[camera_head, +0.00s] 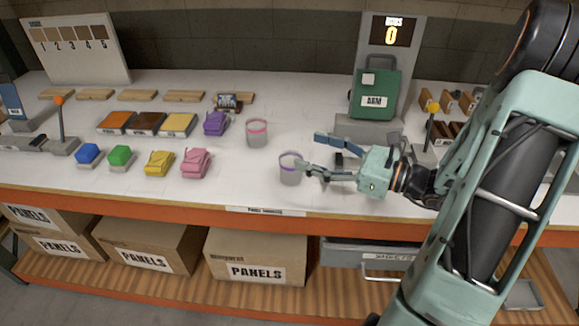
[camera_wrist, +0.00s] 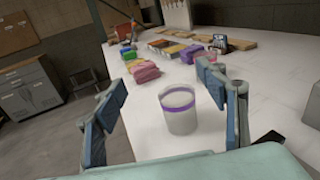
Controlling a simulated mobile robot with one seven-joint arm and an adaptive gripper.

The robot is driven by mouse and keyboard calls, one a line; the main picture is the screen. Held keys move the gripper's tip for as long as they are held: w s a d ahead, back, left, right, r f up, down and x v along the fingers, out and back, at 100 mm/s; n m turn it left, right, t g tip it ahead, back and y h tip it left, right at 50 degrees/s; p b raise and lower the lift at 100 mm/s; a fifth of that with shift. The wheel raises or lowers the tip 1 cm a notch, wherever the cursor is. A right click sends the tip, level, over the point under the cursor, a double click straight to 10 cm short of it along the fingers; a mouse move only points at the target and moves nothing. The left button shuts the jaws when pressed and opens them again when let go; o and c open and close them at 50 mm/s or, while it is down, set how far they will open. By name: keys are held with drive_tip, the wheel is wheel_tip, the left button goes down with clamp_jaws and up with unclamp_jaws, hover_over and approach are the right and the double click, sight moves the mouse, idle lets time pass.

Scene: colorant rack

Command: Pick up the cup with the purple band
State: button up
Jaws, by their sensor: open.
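The cup with the purple band (camera_head: 291,169) stands upright on the white bench near its front edge. It also shows in the wrist view (camera_wrist: 179,112), between my two fingers and a little beyond them. My gripper (camera_head: 320,154) is open, its fingers spread, to the right of the cup in the head view. One finger appears close to the cup's right side in that view; I cannot tell whether it touches. In the wrist view my gripper (camera_wrist: 160,90) has nothing between its pads. A cup with a pink band (camera_head: 257,133) stands behind and to the left.
Pink (camera_head: 196,163) and yellow (camera_head: 159,163) blocks sit left of the cup, with a purple block (camera_head: 215,123) behind. A green machine (camera_head: 375,95) marked ARM stands at the back right. The bench's orange front edge (camera_head: 150,195) is near the cup. White surface around the cup is clear.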

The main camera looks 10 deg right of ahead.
drive_tip(key=d+m, duration=0.1)
drive_tip(key=t+b, duration=0.1)
approach(291, 163)
drive_tip(key=a+r, duration=0.1)
drive_tip(key=s+a+r, duration=0.1)
drive_tip(key=r, duration=0.1)
drive_tip(key=shift+a, duration=0.25)
drive_tip(key=shift+w+a+f, duration=0.15)
drive_tip(key=shift+w+f, duration=0.05)
drive_tip(key=shift+f, duration=0.1)
drive_tip(key=shift+x, duration=3.6)
drive_tip(key=shift+c, duration=0.7)
drive_tip(key=c, duration=0.9)
drive_tip(key=shift+c, duration=0.2)
